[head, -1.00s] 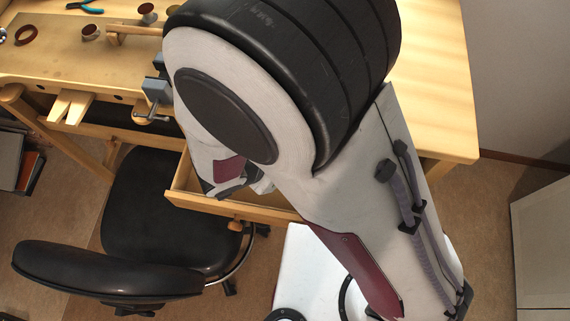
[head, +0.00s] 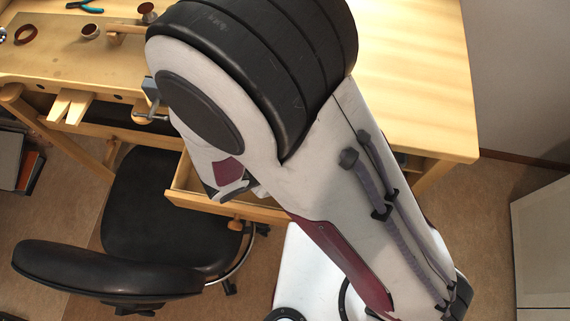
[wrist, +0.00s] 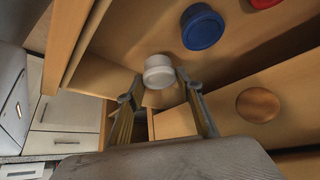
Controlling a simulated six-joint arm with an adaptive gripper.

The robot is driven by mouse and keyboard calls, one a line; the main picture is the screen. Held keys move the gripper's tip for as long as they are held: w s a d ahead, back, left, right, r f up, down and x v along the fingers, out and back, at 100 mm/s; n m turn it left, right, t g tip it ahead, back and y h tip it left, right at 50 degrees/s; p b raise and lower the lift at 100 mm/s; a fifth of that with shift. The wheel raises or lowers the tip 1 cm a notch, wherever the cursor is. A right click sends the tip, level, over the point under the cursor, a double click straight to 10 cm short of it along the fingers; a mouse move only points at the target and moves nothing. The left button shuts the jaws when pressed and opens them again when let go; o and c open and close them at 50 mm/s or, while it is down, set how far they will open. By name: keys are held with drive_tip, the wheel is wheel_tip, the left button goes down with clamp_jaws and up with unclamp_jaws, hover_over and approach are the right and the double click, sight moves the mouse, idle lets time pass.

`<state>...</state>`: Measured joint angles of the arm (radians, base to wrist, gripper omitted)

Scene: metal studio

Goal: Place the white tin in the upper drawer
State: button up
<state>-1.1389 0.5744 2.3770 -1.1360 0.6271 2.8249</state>
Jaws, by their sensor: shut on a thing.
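The white tin (wrist: 158,72) is between the fingertips of my gripper (wrist: 155,84) in the wrist view. The fingers are shut on it. An open wooden drawer (head: 262,212) sticks out under the bench in the head view, and the end of my arm is over it. My arm hides the tin, the fingers and much of the drawer there. In the wrist view, brown wooden surfaces lie around the tin; I cannot tell whether it touches any of them.
A blue round tin (wrist: 203,27) and a red one (wrist: 266,3) lie on brown wood above right of the white tin. A round wooden knob (wrist: 258,105) is at right. A black chair (head: 165,205) stands left of the drawer, below the workbench (head: 420,90).

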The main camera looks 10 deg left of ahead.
drive_tip(key=shift+f, duration=0.25)
drive_tip(key=o, duration=1.1)
drive_tip(key=shift+r, duration=0.1)
drive_tip(key=shift+r, duration=0.6)
drive_tip(key=v, duration=1.2)
drive_tip(key=shift+f, duration=0.1)
